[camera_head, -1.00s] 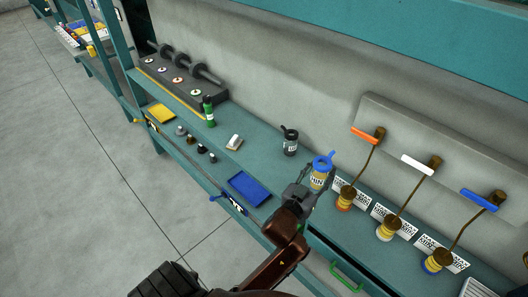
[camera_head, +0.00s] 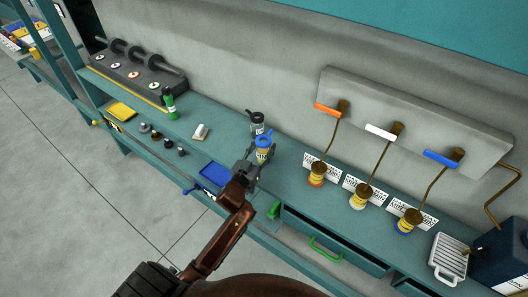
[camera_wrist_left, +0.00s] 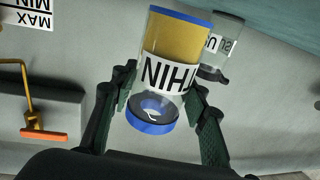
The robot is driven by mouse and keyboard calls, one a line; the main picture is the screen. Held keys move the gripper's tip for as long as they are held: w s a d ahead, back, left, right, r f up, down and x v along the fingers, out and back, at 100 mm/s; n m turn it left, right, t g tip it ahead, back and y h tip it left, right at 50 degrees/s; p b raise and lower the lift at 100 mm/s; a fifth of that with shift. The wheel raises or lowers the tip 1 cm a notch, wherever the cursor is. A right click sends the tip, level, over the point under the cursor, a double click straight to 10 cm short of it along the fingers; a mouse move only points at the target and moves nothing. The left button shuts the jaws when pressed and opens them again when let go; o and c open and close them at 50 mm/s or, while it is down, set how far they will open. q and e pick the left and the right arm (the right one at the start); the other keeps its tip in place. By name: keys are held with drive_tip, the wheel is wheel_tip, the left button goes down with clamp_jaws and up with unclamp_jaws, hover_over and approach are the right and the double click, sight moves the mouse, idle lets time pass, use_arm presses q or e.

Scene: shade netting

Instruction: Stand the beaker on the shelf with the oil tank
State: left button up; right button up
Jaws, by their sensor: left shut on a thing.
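My left gripper (camera_head: 254,165) is shut on a beaker (camera_head: 264,151) with a blue top, yellow contents and a white label with black letters. It holds the beaker above the teal worktop. In the left wrist view the beaker (camera_wrist_left: 172,52) appears upside down between the two fingers (camera_wrist_left: 160,92), its blue top toward the wrist. A dark blue box (camera_head: 503,262), which looks like the oil tank, stands at the right edge, partly cut off. My right gripper is not in view.
A dark-lidded beaker (camera_head: 257,124) stands just behind the held one. Three taps with orange (camera_head: 327,110), white (camera_head: 380,131) and blue (camera_head: 441,158) handles hang over colored cups to the right. A blue tray (camera_head: 215,174) lies left.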

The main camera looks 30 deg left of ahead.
use_arm(q)
drive_tip(key=shift+d+f, duration=0.1)
drive_tip(key=shift+f, duration=0.95)
drive_tip(key=shift+f, duration=0.15)
drive_tip(key=o, duration=1.4)
drive_tip(key=shift+s, duration=0.1)
drive_tip(key=s, duration=1.1)
drive_tip(key=shift+s+d, duration=0.4)
drive_tip(key=shift+d, duration=0.05)
